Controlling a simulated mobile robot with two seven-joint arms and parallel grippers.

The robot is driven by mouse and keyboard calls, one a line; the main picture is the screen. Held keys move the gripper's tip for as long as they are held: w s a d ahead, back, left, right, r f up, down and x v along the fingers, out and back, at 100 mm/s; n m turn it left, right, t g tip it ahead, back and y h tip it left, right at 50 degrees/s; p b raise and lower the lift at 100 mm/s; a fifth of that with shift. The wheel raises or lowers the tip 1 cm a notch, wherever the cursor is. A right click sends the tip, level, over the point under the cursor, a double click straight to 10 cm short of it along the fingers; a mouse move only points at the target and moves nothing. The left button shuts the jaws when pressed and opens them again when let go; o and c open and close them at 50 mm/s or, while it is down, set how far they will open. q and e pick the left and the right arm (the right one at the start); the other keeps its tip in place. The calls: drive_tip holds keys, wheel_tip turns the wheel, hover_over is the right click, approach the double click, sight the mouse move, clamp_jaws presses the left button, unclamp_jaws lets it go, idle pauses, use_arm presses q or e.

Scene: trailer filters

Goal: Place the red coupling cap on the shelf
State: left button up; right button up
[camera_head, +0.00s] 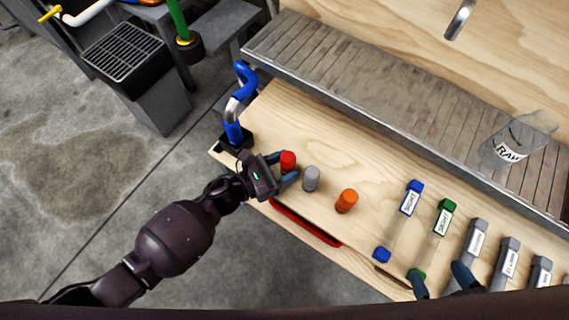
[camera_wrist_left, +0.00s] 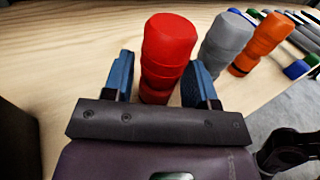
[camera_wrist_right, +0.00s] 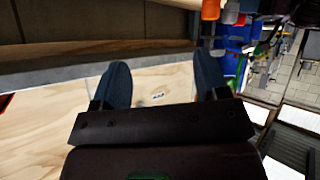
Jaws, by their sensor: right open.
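The red coupling cap (camera_head: 288,160) stands upright on the wooden bench, leftmost in a row of caps. It also shows large in the left wrist view (camera_wrist_left: 167,55). My left gripper (camera_head: 280,170) is at the cap with one finger on each side of it. In the left wrist view its fingers (camera_wrist_left: 163,85) stand apart, with a narrow gap left of the cap. The shelf (camera_head: 380,110) is the grey slatted ledge along the back of the bench. My right gripper (camera_head: 440,281) is at the lower edge of the head view. Its fingers (camera_wrist_right: 163,85) are apart and empty.
A grey cap (camera_head: 311,179) and an orange cap (camera_head: 346,201) stand right of the red one. Several labelled tubes (camera_head: 411,198) lie farther right. A clear container marked RAW (camera_head: 512,143) is on the shelf's right part. A blue hose fitting (camera_head: 238,100) stands at the bench's left corner.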

use_arm(q)
drive_tip(key=shift+o, duration=0.8)
drive_tip(key=shift+s+f, duration=0.2)
drive_tip(key=shift+f, duration=0.4)
use_arm(e)
drive_tip(key=shift+s+f, duration=0.15)
use_arm(q)
drive_tip(key=shift+r, duration=0.15)
drive_tip(key=shift+w+r+p, duration=0.1)
drive_tip(key=shift+r+p, duration=0.2)
drive_tip(key=shift+p, duration=0.05)
drive_tip(key=shift+w+r+p, duration=0.15)
drive_tip(key=shift+r+p, duration=0.2)
drive_tip(key=shift+r, duration=0.05)
drive_tip(key=p+v, duration=0.1)
drive_tip(key=v, duration=1.1)
use_arm(e)
drive_tip(key=shift+a+g, duration=0.2)
drive_tip(key=shift+g, duration=0.3)
use_arm(q)
drive_tip(key=shift+w+r, duration=0.1)
drive_tip(key=shift+r, duration=0.05)
use_arm(e)
drive_tip(key=shift+w+r+n, duration=0.2)
drive_tip(key=shift+w+n, duration=0.05)
drive_tip(key=shift+n, duration=0.05)
